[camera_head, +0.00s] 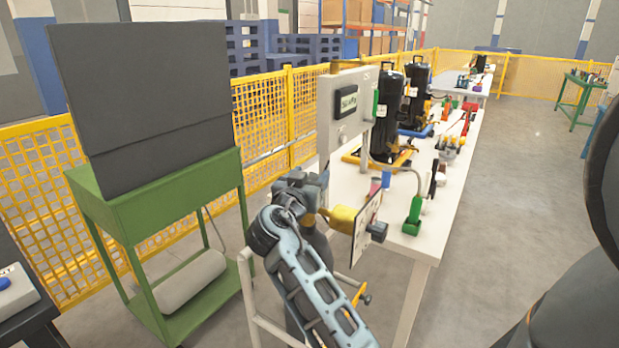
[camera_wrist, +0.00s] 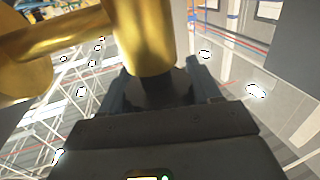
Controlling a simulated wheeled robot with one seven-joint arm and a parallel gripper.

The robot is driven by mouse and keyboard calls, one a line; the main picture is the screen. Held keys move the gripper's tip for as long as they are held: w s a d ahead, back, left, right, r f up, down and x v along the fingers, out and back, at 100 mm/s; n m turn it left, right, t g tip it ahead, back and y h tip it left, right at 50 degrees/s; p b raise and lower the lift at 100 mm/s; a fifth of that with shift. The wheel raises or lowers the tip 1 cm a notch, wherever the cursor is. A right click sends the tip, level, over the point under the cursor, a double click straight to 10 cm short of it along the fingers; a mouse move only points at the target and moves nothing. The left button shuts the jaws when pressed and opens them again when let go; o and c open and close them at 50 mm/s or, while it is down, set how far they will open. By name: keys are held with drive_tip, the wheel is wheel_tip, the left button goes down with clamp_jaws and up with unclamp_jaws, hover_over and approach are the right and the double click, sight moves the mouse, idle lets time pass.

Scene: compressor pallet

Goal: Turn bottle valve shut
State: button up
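A brass valve (camera_head: 342,218) shows in the head view at the top of a grey bottle (camera_head: 319,243), which my arm partly hides. In the wrist view the brass valve body (camera_wrist: 143,35) is close and fills the upper left. Its dark round knob (camera_wrist: 160,88) lies between the two fingers of my gripper (camera_wrist: 160,92). The fingers stand apart, one on each side of the knob. I cannot tell whether they press on it. In the head view my gripper (camera_head: 308,186) is beside the valve, its fingertips hard to make out.
A flat tag or plate (camera_head: 365,228) stands just right of the valve. A green cart (camera_head: 160,205) stands left. The floor at right is open.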

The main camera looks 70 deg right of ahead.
drive_tip(key=c, duration=0.5)
drive_tip(key=shift+o, duration=0.2)
